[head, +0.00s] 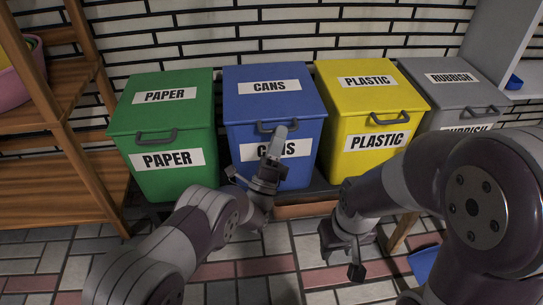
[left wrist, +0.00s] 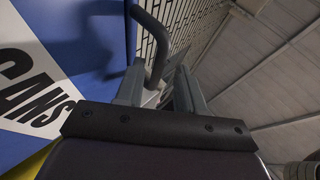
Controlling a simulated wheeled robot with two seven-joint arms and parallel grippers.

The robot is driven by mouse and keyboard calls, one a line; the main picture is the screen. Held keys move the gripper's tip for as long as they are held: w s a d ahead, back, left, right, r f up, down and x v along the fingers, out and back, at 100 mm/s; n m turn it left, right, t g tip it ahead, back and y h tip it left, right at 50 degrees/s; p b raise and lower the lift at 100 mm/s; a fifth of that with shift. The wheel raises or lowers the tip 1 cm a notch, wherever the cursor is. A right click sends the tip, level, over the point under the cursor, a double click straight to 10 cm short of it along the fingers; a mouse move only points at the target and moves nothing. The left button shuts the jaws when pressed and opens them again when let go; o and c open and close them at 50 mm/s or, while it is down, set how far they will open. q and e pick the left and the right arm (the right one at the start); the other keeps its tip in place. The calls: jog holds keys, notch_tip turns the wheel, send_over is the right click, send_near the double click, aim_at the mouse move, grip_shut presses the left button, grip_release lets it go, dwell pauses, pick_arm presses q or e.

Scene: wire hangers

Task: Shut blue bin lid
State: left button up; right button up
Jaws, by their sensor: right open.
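The blue bin (head: 268,165) carries a CANS label and stands between the green and yellow bins. Its blue lid (head: 305,105) lies flat and level on top, with no gap visible. A dark handle (head: 262,127) sits at the lid's front edge. My left gripper (head: 279,143) is in front of the bin, close to the handle. In the left wrist view the handle (left wrist: 155,45) rises close beyond my fingers, which stand apart; contact is unclear. My right gripper (head: 341,252) is open and empty, low in front of the yellow bin.
A green PAPER bin (head: 165,120) stands left, a yellow PLASTIC bin (head: 372,105) and grey RUBBISH bin (head: 450,93) right, all with lids down. Wooden shelves (head: 60,140) are at far left. A blue object (head: 424,263) lies on the tiled floor at lower right.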

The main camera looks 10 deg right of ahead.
pick_arm(q)
jog(key=p+v, duration=0.2)
jog(key=v, duration=0.8)
